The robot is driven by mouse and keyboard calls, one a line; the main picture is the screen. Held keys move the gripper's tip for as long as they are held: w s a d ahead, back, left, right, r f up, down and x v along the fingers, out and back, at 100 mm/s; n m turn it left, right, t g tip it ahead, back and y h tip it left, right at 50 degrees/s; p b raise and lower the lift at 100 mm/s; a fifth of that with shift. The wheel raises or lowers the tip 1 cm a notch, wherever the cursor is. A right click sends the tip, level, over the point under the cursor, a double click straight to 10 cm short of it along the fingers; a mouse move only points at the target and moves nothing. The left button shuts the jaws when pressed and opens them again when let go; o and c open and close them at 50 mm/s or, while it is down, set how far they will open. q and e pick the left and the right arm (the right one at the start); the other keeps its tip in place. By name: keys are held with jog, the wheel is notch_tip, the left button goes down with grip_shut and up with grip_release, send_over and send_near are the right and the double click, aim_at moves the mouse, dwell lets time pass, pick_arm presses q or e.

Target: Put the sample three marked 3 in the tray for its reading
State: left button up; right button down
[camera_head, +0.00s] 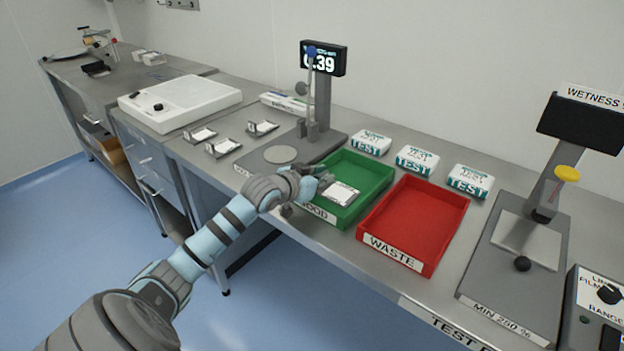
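A green tray (373,174) labelled GOOD stands on the bench, and a red tray (425,219) labelled WASTE is to its right. A white sample (341,193) lies in the green tray. My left gripper (322,181) is over the left side of the green tray, close beside that sample; whether it touches it is unclear. Its fingers are small and partly hidden, so I cannot tell if they are open or shut. Other white pieces on small holders (199,135), (224,147), (262,128) lie left of the gauge. No number 3 is readable. My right gripper is out of view.
A gauge (318,104) with a display ending in .39 stands behind my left gripper. Three TEST packs (371,142), (417,160), (470,182) line the bench behind the trays. A wetness tester (530,240) stands at right. A white device (180,103) is at left.

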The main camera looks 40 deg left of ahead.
pick_arm(q)
jog(key=p+v, duration=0.3)
jog(key=v, duration=0.6)
jog(key=shift+r+p, duration=0.15)
jog(key=shift+p, duration=0.15)
jog(key=p+v, duration=0.2)
jog(key=shift+r+p, duration=0.15)
jog(key=shift+p, duration=0.2)
jog(key=shift+s+d, duration=0.1)
jog(key=shift+s, duration=0.15)
